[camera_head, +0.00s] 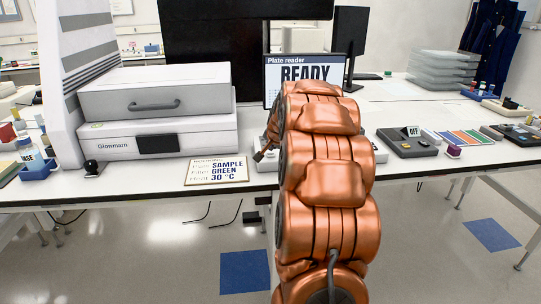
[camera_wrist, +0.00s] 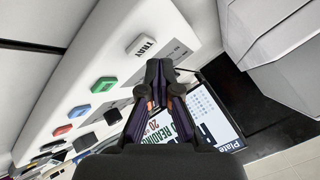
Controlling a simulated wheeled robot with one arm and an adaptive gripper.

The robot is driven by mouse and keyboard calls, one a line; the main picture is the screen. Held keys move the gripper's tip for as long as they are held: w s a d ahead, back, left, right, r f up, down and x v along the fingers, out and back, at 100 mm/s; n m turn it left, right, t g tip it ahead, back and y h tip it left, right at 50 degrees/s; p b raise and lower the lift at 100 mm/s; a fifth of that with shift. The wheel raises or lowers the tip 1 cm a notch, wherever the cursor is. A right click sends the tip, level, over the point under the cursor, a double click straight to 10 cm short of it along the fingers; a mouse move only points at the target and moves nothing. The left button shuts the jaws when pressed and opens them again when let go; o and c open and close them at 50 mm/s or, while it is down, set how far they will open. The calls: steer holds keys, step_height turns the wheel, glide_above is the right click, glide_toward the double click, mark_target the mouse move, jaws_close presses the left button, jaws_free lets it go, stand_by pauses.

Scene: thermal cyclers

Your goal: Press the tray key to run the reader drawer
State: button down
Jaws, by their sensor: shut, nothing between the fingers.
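The tray key (camera_wrist: 141,44) is a pale raised key labelled TRAY, on a white key panel (camera_wrist: 70,70) in the wrist view. My gripper (camera_wrist: 158,68) is shut and empty, with its fingertips just beside the tray key in the picture. I cannot tell whether they touch the panel; the key's face is uncovered. In the head view my copper arm hides most of the panel and the gripper. The plate reader screen (camera_head: 305,72) reads READY; it also shows partly behind the fingers in the wrist view (camera_wrist: 215,125). A white Glowmarn instrument (camera_head: 180,140) with a handled front stands left.
A green key (camera_wrist: 104,84), a blue key (camera_wrist: 79,113) and a red key (camera_wrist: 63,130) line the same panel. A sample card (camera_head: 217,171) lies at the bench's front edge. A dark grey device (camera_head: 407,142) showing OFF stands right of my arm.

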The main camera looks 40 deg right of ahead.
stand_by(0.4)
steer(key=shift+f, duration=0.45)
